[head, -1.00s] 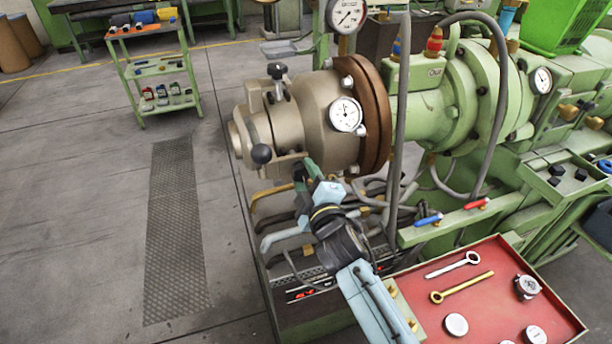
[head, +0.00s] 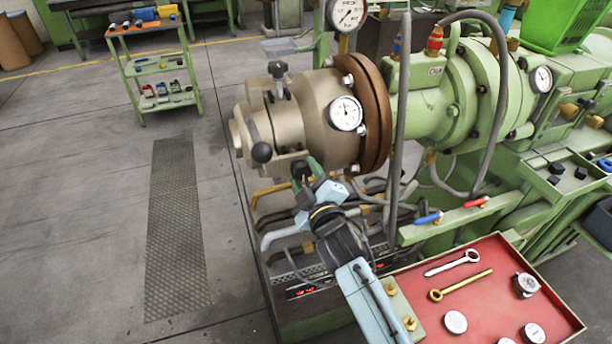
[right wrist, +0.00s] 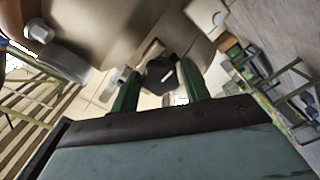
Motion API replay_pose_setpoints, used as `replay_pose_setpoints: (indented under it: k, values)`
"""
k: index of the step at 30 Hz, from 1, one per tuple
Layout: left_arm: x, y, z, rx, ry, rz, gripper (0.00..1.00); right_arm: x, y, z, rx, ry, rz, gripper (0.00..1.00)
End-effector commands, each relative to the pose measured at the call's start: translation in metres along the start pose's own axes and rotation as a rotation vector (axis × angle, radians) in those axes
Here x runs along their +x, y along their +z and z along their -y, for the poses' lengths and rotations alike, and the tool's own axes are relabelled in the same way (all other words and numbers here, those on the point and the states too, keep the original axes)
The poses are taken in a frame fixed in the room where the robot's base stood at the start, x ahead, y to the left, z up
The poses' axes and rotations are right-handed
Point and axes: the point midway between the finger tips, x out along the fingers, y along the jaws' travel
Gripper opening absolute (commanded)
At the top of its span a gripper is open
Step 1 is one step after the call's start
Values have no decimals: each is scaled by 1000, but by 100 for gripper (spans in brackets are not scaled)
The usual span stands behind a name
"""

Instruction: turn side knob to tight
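The side knob (right wrist: 160,75) is black and lobed, with a white line on its face. In the right wrist view it sits between the two green fingers of my right gripper (right wrist: 158,84) and fills the gap between them. In the head view my right gripper (head: 307,168) is at the lower near side of the tan barrel (head: 315,110), and the fingers largely hide the side knob. My left gripper is not in view.
Hoses hang below the barrel. A red tray (head: 470,300) with wrenches and round gauges lies at lower right.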

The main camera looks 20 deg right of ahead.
Motion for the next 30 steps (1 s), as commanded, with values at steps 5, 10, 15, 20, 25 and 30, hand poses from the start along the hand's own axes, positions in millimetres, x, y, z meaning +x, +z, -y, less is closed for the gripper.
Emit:
replay_pose_setpoints:
  k: [5, 10, 15, 20, 25, 30]
  values:
    - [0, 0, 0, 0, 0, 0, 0, 0, 0, 0, -2, 0, 0, 63]
    - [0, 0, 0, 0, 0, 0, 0, 0, 0, 0, -3, 0, 0, 63]
    - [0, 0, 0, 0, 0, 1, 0, -7, 1, 0, -3, 0, 1, 63]
    - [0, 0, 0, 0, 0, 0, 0, -31, 1, 0, -3, -1, 2, 63]
    - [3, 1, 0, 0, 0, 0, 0, -68, 1, 2, -2, -3, 3, 63]
    - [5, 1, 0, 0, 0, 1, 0, -101, 1, 2, -3, -3, 3, 63]
